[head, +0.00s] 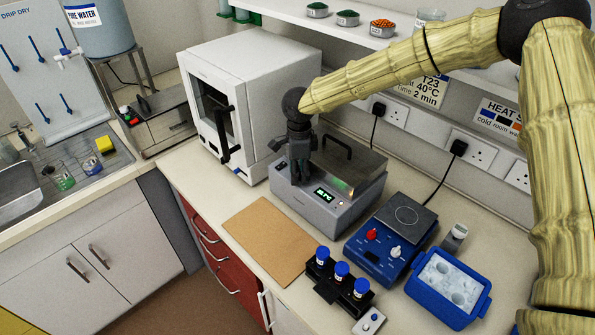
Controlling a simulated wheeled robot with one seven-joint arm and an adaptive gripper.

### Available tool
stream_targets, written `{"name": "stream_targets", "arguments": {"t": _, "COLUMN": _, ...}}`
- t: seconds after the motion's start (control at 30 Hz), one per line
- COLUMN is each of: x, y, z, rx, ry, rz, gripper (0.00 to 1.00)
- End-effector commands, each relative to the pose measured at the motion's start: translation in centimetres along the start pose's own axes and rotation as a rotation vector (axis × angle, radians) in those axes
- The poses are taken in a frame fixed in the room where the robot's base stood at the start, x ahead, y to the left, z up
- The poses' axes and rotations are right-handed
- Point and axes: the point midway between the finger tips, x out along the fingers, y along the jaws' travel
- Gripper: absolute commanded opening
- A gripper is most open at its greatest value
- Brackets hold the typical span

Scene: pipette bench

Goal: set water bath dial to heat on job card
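The water bath (345,212) is a grey box with a lid and black handle, standing on the bench in the middle of the head view. A small green display (325,195) is lit on its front; I cannot read its digits surely. My gripper (296,180) points down at the left part of the bath's front, left of the display. Its fingers look close together, but I cannot tell whether they are shut or touch the bath. No dial shows clearly; the gripper hides part of the front.
A white oven-like cabinet (255,65) stands left of the bath. A brown board (262,238) lies in front. A blue hotplate (374,250), a rack of blue-capped tubes (327,290) and a blue ice tray (475,310) are to the right. A shelf (350,34) runs above.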

Motion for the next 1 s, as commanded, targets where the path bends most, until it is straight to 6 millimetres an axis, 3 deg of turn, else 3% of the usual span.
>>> {"name": "stream_targets", "arguments": {"t": 0.33, "x": -0.5, "y": -0.3, "z": -0.3, "rx": 0.004, "ry": 0.001, "rz": -0.004, "gripper": 0.44}}
{"name": "stream_targets", "arguments": {"t": 0.8, "x": -6.5, "y": 0.0, "z": 0.0, "rx": 0.001, "ry": 0.0, "rz": -0.005, "gripper": 0.44}}
{"name": "stream_targets", "arguments": {"t": 1.0, "x": -7.9, "y": 0.2, "z": 0.1, "rx": 0.001, "ry": 0.0, "rz": -0.003, "gripper": 0.44}}
